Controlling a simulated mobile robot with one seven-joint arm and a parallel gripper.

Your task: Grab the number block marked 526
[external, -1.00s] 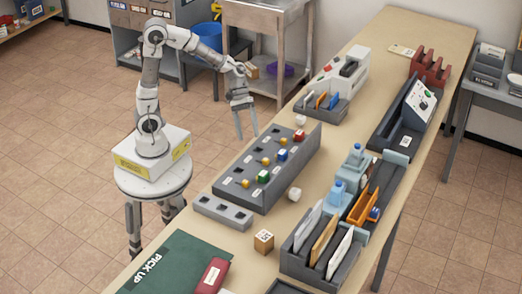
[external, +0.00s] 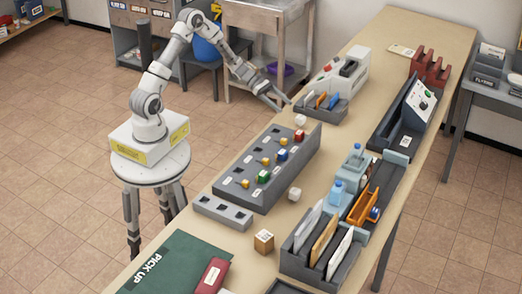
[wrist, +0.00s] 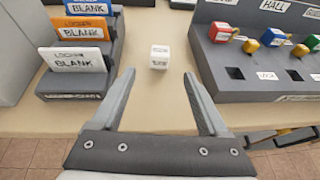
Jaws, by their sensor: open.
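A small white block (wrist: 160,57) sits on the table just beyond and between my fingertips in the wrist view. It has faint marks too small to read, so I cannot tell whether it is 526. In the external view this block (external: 300,121) stands between the card holder and the grey rack. My gripper (external: 284,103) is open and empty, reaching over the table edge close to it; its two fingers (wrist: 158,76) show apart in the wrist view. Another white block (external: 295,194) and a tan block (external: 264,241) with dark marks stand nearer the front.
A grey holder of "LOCKER BLANK" cards (wrist: 75,60) is close on the left in the wrist view. The grey rack (wrist: 262,85) with coloured cubes is on the right. Bare tabletop (wrist: 150,25) lies between them. A grey-white machine (external: 335,78) stands behind the holder.

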